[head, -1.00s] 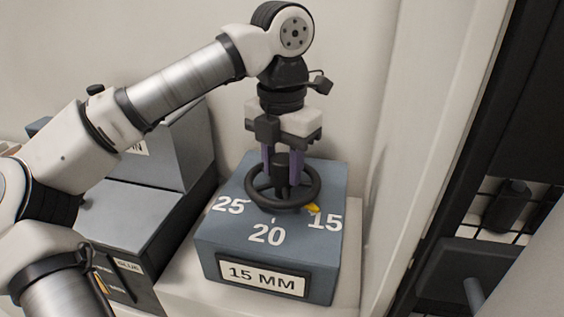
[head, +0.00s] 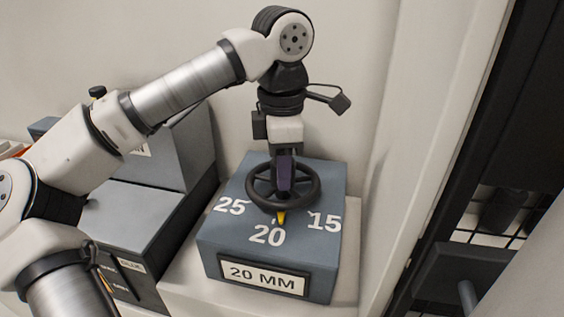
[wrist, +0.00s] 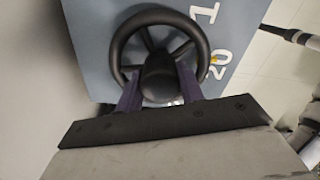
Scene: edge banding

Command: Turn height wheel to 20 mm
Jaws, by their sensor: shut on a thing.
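The black height wheel (head: 257,196) lies flat on top of a blue-grey box (head: 215,240) marked 25, 20 and 15. Its yellow pointer (head: 282,217) points close to the 20 mark (head: 267,235). The front label (head: 264,278) reads "20 MM". My gripper (head: 284,180) points straight down over the wheel's centre, shut on its hub. In the wrist view the two purple fingers (wrist: 160,92) stand on either side of the black hub, inside the wheel's rim (wrist: 204,45). The fingertips are partly hidden by the hub.
A grey machine with a label partly reading "GLUE" (head: 131,266) stands to the left of the box. A pale wall panel (head: 425,130) rises to the right. A dark frame and shelf (head: 462,270) are further right.

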